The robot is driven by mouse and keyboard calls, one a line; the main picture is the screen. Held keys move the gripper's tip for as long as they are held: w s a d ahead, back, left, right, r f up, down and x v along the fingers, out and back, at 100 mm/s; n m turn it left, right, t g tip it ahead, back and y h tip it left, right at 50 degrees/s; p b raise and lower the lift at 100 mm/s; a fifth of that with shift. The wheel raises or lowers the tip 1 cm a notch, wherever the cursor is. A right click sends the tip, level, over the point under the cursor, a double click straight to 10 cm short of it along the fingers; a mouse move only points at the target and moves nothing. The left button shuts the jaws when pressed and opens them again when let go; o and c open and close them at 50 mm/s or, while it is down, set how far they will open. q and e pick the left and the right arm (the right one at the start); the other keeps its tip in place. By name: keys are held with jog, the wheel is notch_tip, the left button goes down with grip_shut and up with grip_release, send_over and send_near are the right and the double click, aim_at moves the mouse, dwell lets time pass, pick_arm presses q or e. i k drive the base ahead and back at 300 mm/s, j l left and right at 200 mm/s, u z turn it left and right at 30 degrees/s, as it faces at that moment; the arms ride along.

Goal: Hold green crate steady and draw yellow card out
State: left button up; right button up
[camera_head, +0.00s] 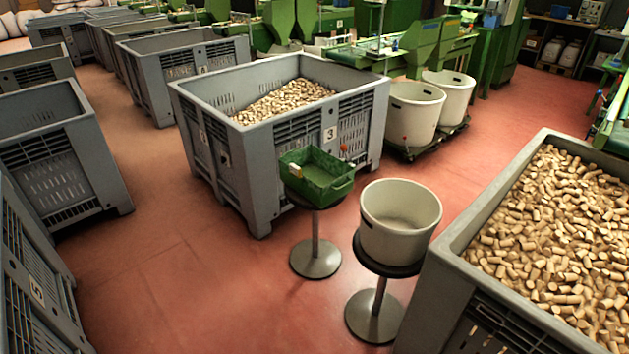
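The green crate (319,184) stands upright on a small round-topped stand (315,249) near the middle of the view, in front of a large grey bin. A small pale yellow card (295,170) shows at the crate's left end; I cannot tell how it is held there. An orange-red thing shows at the crate's far right rim, too small to make out. Neither of my grippers is in view, and nothing touches the crate from my side.
A white tub (400,218) stands on another stand just right of the crate. A grey bin full of corks (463,234) fills the right front. A grey bin marked 3 (221,164) stands close behind the crate. The red floor (190,280) at left front is clear.

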aim_at(295, 170)
jog(key=i+j+z, duration=0.1)
jog(key=z, duration=0.3)
jog(key=i+j+z, duration=0.2)
jog(key=z, duration=0.2)
jog(key=i+j+z, duration=0.2)
jog(key=z, duration=0.2)
jog(key=i+j+z, duration=0.1)
jog(key=j, duration=0.3)
jog(key=i+j+z, duration=0.1)
jog(key=j, duration=0.25)
jog(key=i+j, duration=0.2)
jog(key=j, duration=0.2)
jog(key=i+j+z, duration=0.15)
jog(key=j, duration=0.25)
jog(key=i+j+z, duration=0.1)
jog(key=j, duration=0.3)
jog(key=i+j+z, duration=0.1)
jog(key=j, duration=0.35)
jog(key=i+j, duration=0.1)
jog(key=j, duration=0.4)
jog(key=i+j, duration=0.1)
jog(key=j, duration=0.4)
jog(key=i+j, duration=0.1)
jog(key=j, duration=0.4)
